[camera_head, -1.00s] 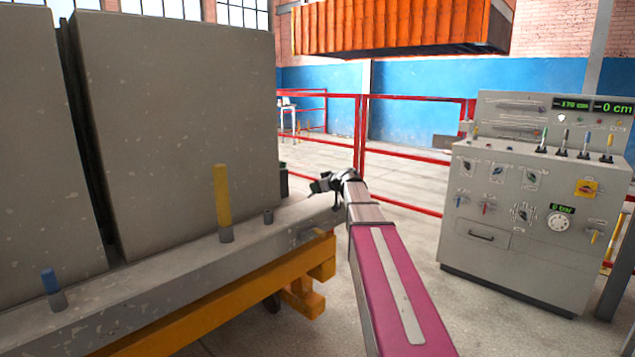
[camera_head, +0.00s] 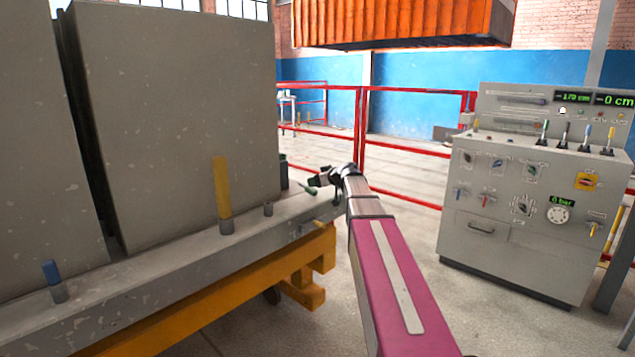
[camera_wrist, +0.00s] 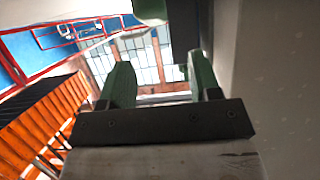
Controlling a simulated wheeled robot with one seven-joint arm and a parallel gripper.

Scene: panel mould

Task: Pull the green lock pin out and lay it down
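A small green piece, apparently the green lock pin (camera_head: 309,190), shows low beside my gripper (camera_head: 318,180) at the beam's far end. Whether it rests on the beam is too small to tell. In the wrist view my gripper (camera_wrist: 158,78) has its two green fingers apart with a clear gap between them. A rounded green thing (camera_wrist: 150,9), perhaps the pin, shows at the top edge beyond the fingertips, mostly cut off.
A yellow pin (camera_head: 221,190) and a blue pin (camera_head: 50,272) stand upright in sockets on the beam. Tall grey panels (camera_head: 175,120) rise behind them. An orange frame (camera_head: 300,275) lies under the beam. A control desk (camera_head: 530,215) stands right; open floor lies between.

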